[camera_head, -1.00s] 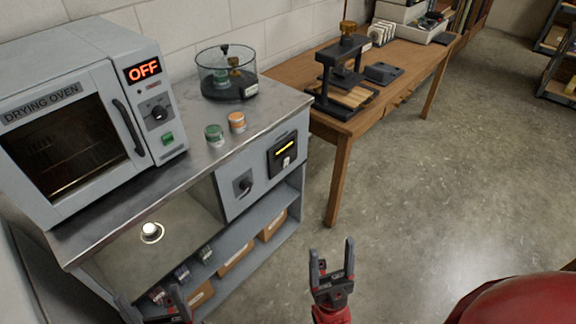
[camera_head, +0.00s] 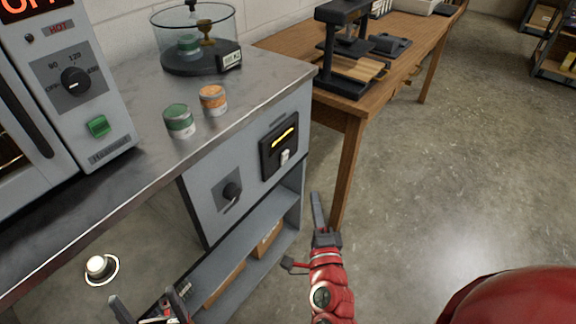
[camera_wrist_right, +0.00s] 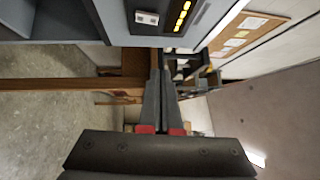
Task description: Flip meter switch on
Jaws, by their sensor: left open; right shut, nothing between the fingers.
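The meter (camera_head: 279,146) is a black box with a lit yellow strip, set in the grey front panel of the bench. Its small pale switch (camera_head: 284,156) is below the strip; I cannot tell its position. In the right wrist view the meter (camera_wrist_right: 168,16) and its white switch (camera_wrist_right: 147,18) show at the top. My right gripper (camera_head: 318,212) is shut and empty, below and right of the meter, apart from it. Its fingers also show in the right wrist view (camera_wrist_right: 160,90). My left gripper (camera_head: 150,302) is open and empty at the bottom, partly cut off.
A dark knob (camera_head: 231,191) sits on the same panel, left of the meter. A green tin (camera_head: 179,121), an orange tin (camera_head: 212,100) and a glass vessel (camera_head: 198,40) stand on the bench top. A wooden table (camera_head: 345,125) is behind to the right.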

